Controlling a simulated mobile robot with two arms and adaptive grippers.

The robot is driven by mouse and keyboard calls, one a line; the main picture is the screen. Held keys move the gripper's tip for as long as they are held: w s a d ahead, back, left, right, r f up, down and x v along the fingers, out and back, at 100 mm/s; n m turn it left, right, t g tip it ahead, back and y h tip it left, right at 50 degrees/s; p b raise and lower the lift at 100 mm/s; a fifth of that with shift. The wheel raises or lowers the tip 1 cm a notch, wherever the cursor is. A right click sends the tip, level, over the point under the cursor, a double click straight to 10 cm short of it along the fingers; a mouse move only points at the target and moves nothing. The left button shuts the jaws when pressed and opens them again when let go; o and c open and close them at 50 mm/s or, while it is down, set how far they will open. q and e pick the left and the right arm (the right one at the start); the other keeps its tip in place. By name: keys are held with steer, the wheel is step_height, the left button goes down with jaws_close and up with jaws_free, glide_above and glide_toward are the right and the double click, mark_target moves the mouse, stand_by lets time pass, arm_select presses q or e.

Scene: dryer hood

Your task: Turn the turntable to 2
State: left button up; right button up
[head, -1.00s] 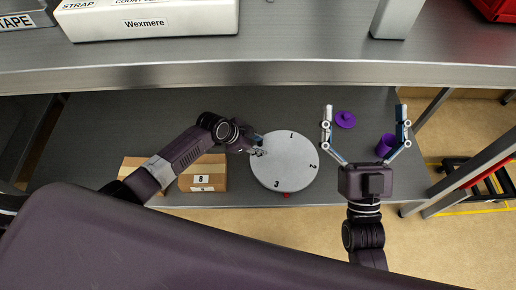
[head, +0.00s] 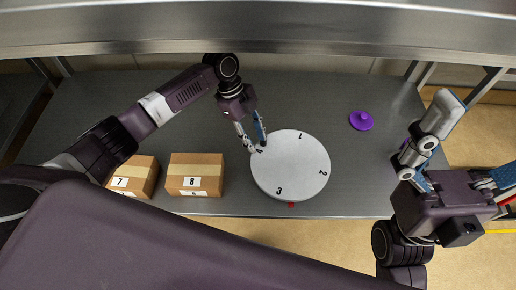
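The turntable (head: 290,172) is a pale grey disc near the table's front edge. The 1 is at its back, the 2 at its right and the 3 at its front, just left of a red marker (head: 291,205) on the table edge. My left gripper (head: 257,148) points down at the disc's back-left rim, its fingers a little apart with nothing seen between them. I cannot tell whether the tips touch the disc, and they cover part of that rim. My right gripper (head: 468,143) is spread wide and empty at the right.
Cardboard boxes marked 7 (head: 133,175) and 8 (head: 195,172) stand left of the turntable. A purple lid (head: 361,120) lies to its right. A purple cup is mostly hidden behind my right gripper. A shelf edge (head: 250,45) runs above the table's back.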

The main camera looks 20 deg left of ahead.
mark_target(262, 156)
arm_select(q)
steer(key=x, duration=0.4)
steer(key=shift+s+a+b, duration=0.2)
steer(key=shift+s+b, duration=0.1)
steer(key=shift+b, duration=0.1)
steer(key=shift+r, duration=0.15)
steer(key=shift+r, duration=0.1)
jaws_close()
